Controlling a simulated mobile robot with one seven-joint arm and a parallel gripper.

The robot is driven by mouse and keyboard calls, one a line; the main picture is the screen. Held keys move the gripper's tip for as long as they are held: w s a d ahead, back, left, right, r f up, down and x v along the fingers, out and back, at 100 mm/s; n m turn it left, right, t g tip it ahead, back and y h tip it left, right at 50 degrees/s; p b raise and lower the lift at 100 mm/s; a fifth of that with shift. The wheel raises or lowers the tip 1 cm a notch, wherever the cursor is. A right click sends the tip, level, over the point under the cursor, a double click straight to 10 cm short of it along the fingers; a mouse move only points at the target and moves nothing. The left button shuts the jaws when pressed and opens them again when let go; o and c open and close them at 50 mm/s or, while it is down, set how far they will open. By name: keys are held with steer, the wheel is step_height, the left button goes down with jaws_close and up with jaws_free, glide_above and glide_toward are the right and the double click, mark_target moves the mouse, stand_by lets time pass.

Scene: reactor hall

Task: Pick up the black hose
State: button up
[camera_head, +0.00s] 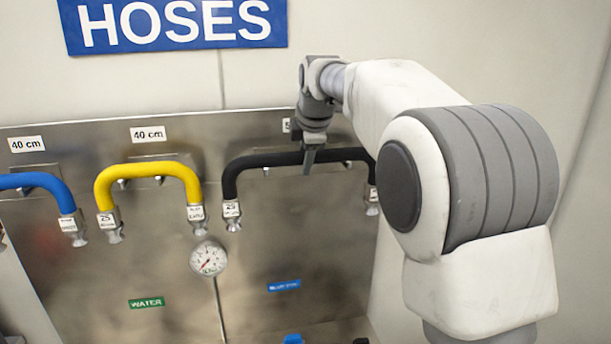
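The black hose (262,161) hangs on the metal panel below the blue HOSES sign, bent into an arch with a metal fitting and white label at each end. My gripper (310,160) is at the top stretch of the black hose, right of its middle. One dark finger shows in front of the hose. The other finger is hidden, so I cannot tell whether the gripper is closed on the hose. My arm covers part of the panel at the right, close to the hose's right end.
A yellow hose (150,170) and a blue hose (38,181) hang to the left on the same metal panel (150,262). A round gauge (208,258) sits below them. Green WATER and blue labels mark the lower panel. Blue and black parts show at the bottom edge.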

jaws_close()
steer(key=shift+r, duration=0.1)
steer(key=shift+r, duration=0.15)
